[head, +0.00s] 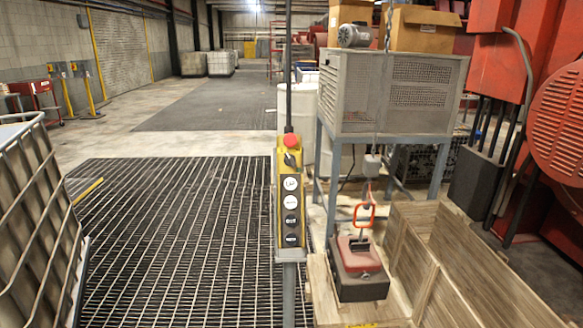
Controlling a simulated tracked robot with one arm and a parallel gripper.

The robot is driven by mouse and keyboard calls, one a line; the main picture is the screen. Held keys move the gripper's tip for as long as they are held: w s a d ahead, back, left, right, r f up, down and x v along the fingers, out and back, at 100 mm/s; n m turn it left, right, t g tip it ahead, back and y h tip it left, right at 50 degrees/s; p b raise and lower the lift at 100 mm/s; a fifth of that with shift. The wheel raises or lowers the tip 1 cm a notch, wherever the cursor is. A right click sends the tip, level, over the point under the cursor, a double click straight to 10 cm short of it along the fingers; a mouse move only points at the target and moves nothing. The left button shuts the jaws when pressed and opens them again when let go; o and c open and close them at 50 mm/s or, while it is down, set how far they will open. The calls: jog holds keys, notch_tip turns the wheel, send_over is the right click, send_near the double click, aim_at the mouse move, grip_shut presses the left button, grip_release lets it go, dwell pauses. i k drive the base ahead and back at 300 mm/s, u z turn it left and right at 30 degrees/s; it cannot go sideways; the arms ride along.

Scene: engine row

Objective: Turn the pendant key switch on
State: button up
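The pendant (265,205) is a tall yellow box with a dark front, upright near the middle of the head view on a grey post. A red mushroom button (291,141) is at its top. Just below the button is a small dark and grey knob, which looks like the key switch (290,159); it is too small to read its position. Below it are several round buttons, the upper ones white and the lower ones dark. My gripper does not show in the head view, so its distance from the pendant cannot be told.
A red-topped dark block (358,285) with an orange lifting loop (364,214) is right of the pendant, beside an open wooden crate (480,270). A mesh cabinet (390,95) stands behind. A white caged container (35,215) is at left. Floor grating (180,230) lies clear between.

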aim_at(290, 159)
jog(key=z, duration=0.35)
jog(key=i, duration=1.05)
jog(key=u, duration=0.35)
